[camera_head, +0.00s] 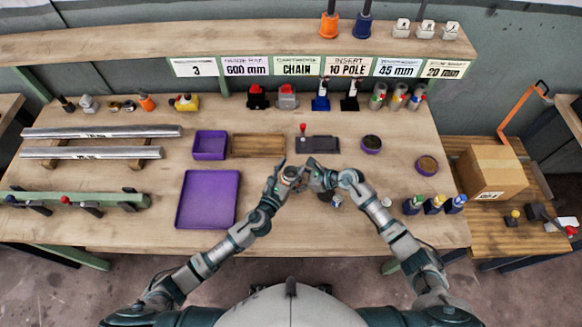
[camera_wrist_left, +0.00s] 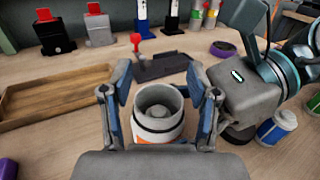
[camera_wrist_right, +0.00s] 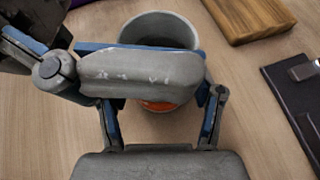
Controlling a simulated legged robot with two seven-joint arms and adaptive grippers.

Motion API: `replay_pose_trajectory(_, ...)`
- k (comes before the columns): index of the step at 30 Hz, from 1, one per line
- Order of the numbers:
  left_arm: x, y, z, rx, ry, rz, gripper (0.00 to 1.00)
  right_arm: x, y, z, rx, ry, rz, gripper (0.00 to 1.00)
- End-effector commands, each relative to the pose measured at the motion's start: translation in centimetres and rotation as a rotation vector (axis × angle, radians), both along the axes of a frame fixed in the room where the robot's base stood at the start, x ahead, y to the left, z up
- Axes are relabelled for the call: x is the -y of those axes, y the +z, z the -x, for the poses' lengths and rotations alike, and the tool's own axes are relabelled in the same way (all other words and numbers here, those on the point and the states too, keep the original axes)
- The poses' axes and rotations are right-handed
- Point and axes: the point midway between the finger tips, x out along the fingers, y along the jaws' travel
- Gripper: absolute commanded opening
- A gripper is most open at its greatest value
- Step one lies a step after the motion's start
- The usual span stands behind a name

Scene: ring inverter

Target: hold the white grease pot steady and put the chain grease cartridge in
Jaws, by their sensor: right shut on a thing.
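The white grease pot (camera_wrist_left: 158,112) with an orange band stands between the two fingers of my left gripper (camera_wrist_left: 160,120), which is open with slight gaps beside it. A round opening or insert shows inside the pot. In the right wrist view the pot (camera_wrist_right: 160,25) is partly hidden by a grey finger of my left gripper. My right gripper (camera_wrist_right: 160,120) has its fingers at either side of the pot and is shut on it. In the head view both grippers meet above the table (camera_head: 290,175). Several cartridge-like bottles (camera_head: 435,204) stand at front right; which is chain grease I cannot tell.
A purple tray (camera_head: 181,212) lies left of my grippers. A wooden tray (camera_head: 257,155) and a dark fixture with a red knob (camera_head: 318,145) lie behind them. Two round dark pots (camera_head: 371,143) (camera_head: 427,165) stand to the right. A cardboard box (camera_head: 490,172) sits on the side table.

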Motion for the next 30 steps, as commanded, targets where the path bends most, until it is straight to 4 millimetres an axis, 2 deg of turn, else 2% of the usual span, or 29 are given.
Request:
replay_pose_trajectory(5, -0.1, -0.1, 0.1, -0.001, 0.0, 0.0, 0.6, 0.0, -0.3, 0.1, -0.005, 0.002, 0.004, 0.46)
replay_pose_trajectory(8, -0.5, -0.1, 0.9, 0.0, 0.0, -0.001, 0.6, 0.0, -0.3, 0.1, -0.005, 0.002, 0.004, 0.46)
replay_pose_trajectory(21, -4.6, -0.3, 8.9, -0.004, 0.0, -0.002, 0.6, 0.1, -0.3, 0.1, -0.005, 0.002, 0.004, 0.46)
replay_pose_trajectory(25, -5.3, -0.2, 10.1, -0.003, 0.0, 0.0, 0.6, 0.0, -0.3, 0.1, -0.005, 0.002, 0.004, 0.46)
replay_pose_trajectory(30, -5.5, -0.2, 10.6, -0.001, 0.0, 0.0, 0.6, 0.0, -0.3, 0.1, -0.005, 0.003, 0.004, 0.46)
